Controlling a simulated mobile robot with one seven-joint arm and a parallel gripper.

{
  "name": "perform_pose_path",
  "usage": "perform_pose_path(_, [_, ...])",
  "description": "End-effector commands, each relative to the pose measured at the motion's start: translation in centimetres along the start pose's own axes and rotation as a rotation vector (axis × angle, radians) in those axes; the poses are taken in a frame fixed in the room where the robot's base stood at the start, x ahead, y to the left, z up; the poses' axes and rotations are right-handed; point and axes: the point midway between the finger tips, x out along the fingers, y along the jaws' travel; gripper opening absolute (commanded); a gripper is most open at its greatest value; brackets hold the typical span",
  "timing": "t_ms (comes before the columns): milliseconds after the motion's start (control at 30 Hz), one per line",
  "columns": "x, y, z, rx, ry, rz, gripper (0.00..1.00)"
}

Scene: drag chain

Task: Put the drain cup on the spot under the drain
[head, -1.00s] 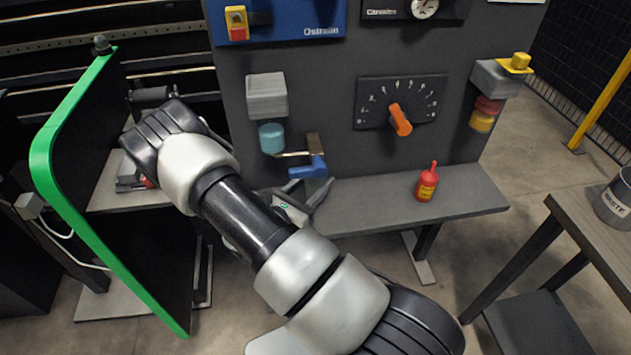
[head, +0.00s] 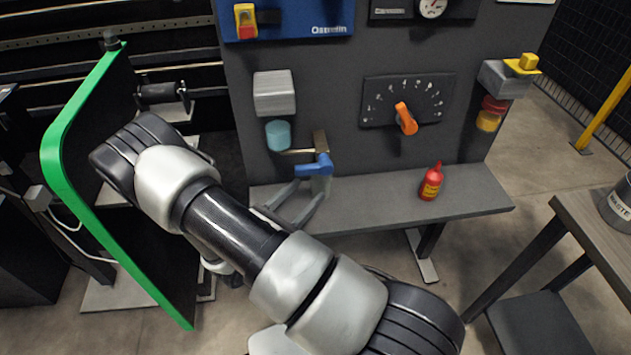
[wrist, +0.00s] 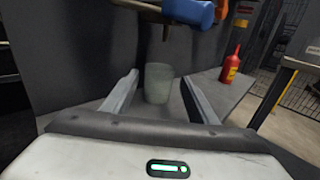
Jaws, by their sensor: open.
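The drain cup (wrist: 158,84) is a translucent grey-green cup standing upright on the grey shelf, in the wrist view. In the head view it is a pale shape (head: 321,184) below the blue-handled drain valve (head: 315,166). The valve's blue handle (wrist: 195,13) and brass pipe show above the cup in the wrist view. My gripper (head: 311,191) is open, its fingers on either side of the cup with visible gaps. Whether the cup stands exactly on the spot is hard to tell, since any mark beneath it is hidden.
A red bottle (head: 431,182) stands on the shelf (head: 386,195) to the right. The dark panel (head: 345,125) rises behind, with an orange-pointer dial (head: 406,112). A green-edged door (head: 62,160) is at left. A side table with a waste can (head: 618,205) is at right.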

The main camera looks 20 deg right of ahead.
Motion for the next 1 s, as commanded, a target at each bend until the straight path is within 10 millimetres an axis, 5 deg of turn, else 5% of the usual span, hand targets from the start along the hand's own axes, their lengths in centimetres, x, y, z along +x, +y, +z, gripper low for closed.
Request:
perform_pose_path(300, [-4.1,0.0,0.0,-0.001,0.0,0.001,0.53])
perform_pose_path(1000, [-4.3,-0.1,0.0,-0.001,0.0,-0.001,0.53])
